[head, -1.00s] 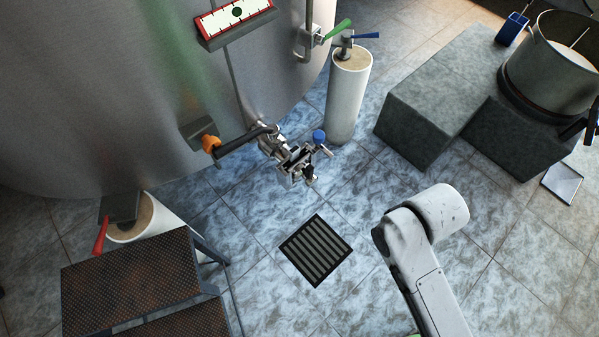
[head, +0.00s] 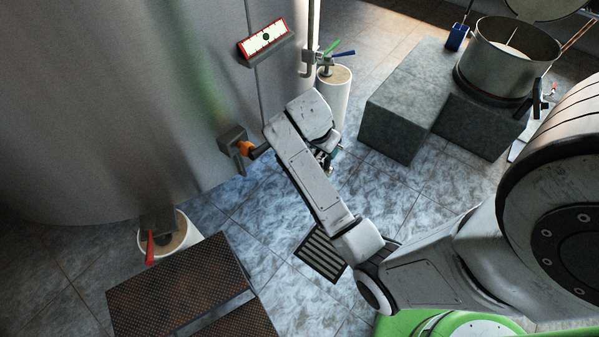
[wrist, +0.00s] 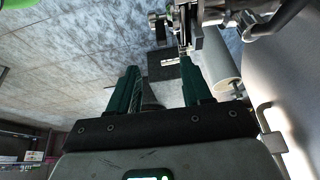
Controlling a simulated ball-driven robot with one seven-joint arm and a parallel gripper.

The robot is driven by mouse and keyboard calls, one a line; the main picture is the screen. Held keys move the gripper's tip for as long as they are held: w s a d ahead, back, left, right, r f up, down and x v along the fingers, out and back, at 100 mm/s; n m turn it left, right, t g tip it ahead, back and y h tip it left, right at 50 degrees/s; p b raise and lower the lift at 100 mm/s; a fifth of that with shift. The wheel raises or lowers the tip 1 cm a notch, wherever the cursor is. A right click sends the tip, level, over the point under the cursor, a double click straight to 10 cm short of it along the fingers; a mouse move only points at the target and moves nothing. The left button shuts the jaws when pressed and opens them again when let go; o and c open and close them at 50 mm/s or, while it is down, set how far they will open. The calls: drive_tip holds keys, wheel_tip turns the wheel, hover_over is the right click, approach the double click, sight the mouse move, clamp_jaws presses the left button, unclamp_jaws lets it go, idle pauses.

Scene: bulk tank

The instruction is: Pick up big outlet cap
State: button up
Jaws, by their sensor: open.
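Metal outlet fittings (wrist: 190,22) show at the top of the wrist view, close beyond my gripper (wrist: 158,68). I cannot pick out the big outlet cap for certain among them. My gripper's two dark green fingers are apart, with no object clearly held between them. The fittings sit ahead of the fingertips, towards the upper right. In the head view, my arm link covers most of the outlet. Only the orange part (head: 245,148) near the tank wall and a bit of metal to the right of my link show there.
The steel tank (head: 130,100) fills the left. A white cylinder (head: 333,98) stands behind the outlet, grey blocks (head: 405,105) to its right. A brown step (head: 180,290) is at the lower left. A floor drain (head: 318,253) lies below my arm, with open tiles around.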

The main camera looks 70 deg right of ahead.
hover_over(328, 159)
drive_tip(key=a, duration=0.3)
wheel_tip(328, 159, down, 4)
drive_tip(key=shift+w+x, duration=0.15)
drive_tip(key=shift+x, duration=1.45)
drive_tip(key=shift+w+x, duration=0.15)
drive_tip(key=shift+x, duration=1.4)
drive_tip(key=shift+d+r, duration=0.1)
drive_tip(key=shift+d, duration=0.05)
clamp_jaws()
